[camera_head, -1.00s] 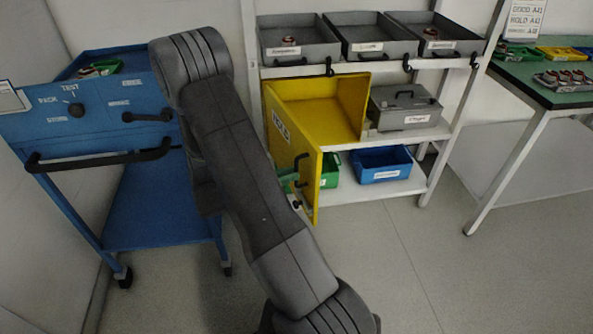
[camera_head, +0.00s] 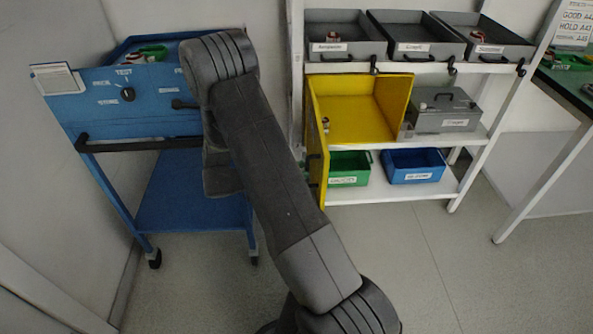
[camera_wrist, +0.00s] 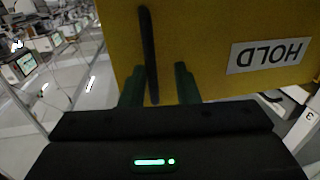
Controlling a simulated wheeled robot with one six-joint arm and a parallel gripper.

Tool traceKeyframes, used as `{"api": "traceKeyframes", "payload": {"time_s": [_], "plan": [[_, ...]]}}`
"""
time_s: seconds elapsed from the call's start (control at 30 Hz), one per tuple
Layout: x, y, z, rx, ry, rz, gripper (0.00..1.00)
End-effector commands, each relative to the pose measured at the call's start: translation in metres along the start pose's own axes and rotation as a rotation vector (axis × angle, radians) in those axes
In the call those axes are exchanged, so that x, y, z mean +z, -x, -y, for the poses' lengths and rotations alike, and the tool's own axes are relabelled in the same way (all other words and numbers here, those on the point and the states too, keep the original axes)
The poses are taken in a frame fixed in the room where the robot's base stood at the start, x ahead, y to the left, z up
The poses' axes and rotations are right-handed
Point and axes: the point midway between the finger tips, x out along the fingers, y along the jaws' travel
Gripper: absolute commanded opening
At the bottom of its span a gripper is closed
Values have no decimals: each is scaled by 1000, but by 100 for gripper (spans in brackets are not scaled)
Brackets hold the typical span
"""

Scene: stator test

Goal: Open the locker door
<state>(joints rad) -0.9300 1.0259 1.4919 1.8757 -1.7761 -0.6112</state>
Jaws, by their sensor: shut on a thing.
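The yellow locker (camera_head: 365,120) stands on the middle shelf of the white rack, with its front open to view. Its door (camera_head: 317,140) hangs open at the left side, seen nearly edge-on in the head view. In the wrist view the yellow door (camera_wrist: 200,35) carries an upside-down HOLD label (camera_wrist: 269,55) and a black bar handle (camera_wrist: 149,55). My gripper (camera_wrist: 159,85) has its green fingers on either side of this handle and is shut on it. In the head view my arm hides the gripper. A small reddish-white thing (camera_head: 326,125) shows near the locker's left inner edge.
A blue trolley (camera_head: 190,200) stands at left, close to my arm. Grey bins (camera_head: 345,50), a grey case (camera_head: 443,122), a green bin (camera_head: 349,180) and a blue bin (camera_head: 415,178) fill the rack (camera_head: 478,165). A green-topped table is at right. The floor in front is clear.

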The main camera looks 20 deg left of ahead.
Motion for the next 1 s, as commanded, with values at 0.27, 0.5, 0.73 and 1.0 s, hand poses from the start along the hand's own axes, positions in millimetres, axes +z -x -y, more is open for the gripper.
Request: {"api": "traceKeyframes", "payload": {"time_s": [0.27, 0.5, 0.73, 1.0], "plan": [[-5, 0, 11, -25, -21, -3, 32], [-8, 0, 10, -25, -21, -4, 32], [-43, 0, 9, -23, -25, -4, 32], [-91, 0, 7, -19, -23, -4, 32]]}}
